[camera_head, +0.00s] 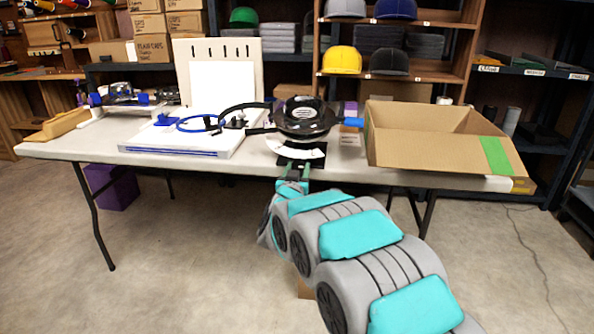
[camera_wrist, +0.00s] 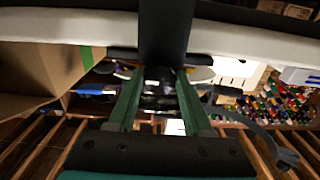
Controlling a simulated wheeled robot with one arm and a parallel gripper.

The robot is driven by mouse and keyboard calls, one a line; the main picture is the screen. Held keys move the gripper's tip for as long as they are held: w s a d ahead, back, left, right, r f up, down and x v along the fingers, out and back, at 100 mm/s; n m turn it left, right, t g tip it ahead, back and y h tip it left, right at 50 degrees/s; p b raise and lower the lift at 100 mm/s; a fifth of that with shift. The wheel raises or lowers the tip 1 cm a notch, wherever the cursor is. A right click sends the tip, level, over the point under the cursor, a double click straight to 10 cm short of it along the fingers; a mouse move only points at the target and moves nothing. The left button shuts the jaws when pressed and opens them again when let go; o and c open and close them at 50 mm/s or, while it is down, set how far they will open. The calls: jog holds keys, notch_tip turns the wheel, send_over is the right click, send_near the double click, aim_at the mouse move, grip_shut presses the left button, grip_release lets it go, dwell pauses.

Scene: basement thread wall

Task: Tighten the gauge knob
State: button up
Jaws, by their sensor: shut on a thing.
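A black round machine (camera_head: 305,120) with a pale curved gauge plate (camera_head: 297,153) at its front stands at the table's near edge. My gripper (camera_head: 293,168) reaches up to the front of this machine, just below the gauge plate. In the wrist view, the two green fingers of my gripper (camera_wrist: 160,74) close in on a small dark part between their tips, at the machine's front. It appears to be the gauge knob, but its shape is mostly hidden by the fingers and a dark bar. I cannot tell how far it is turned.
An open cardboard box (camera_head: 430,150) stands to the right on the white table (camera_head: 345,172). A white board with a blue hoop (camera_head: 200,122) lies to the left. Shelves with caps (camera_head: 342,60) stand behind.

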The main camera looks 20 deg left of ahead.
grip_shut()
jog(key=shift+a+f+m+b, duration=0.1)
jog(key=shift+f+m+b, duration=0.05)
jog(key=shift+m+b, duration=0.3)
jog(key=m+b, duration=1.3)
jog(key=m, duration=0.3)
jog(key=shift+s+a+b, duration=0.1)
jog(key=shift+b, duration=0.25)
jog(key=shift+r+m, duration=0.2)
jog(key=shift+m, duration=0.15)
jog(key=o, duration=1)
grip_release()
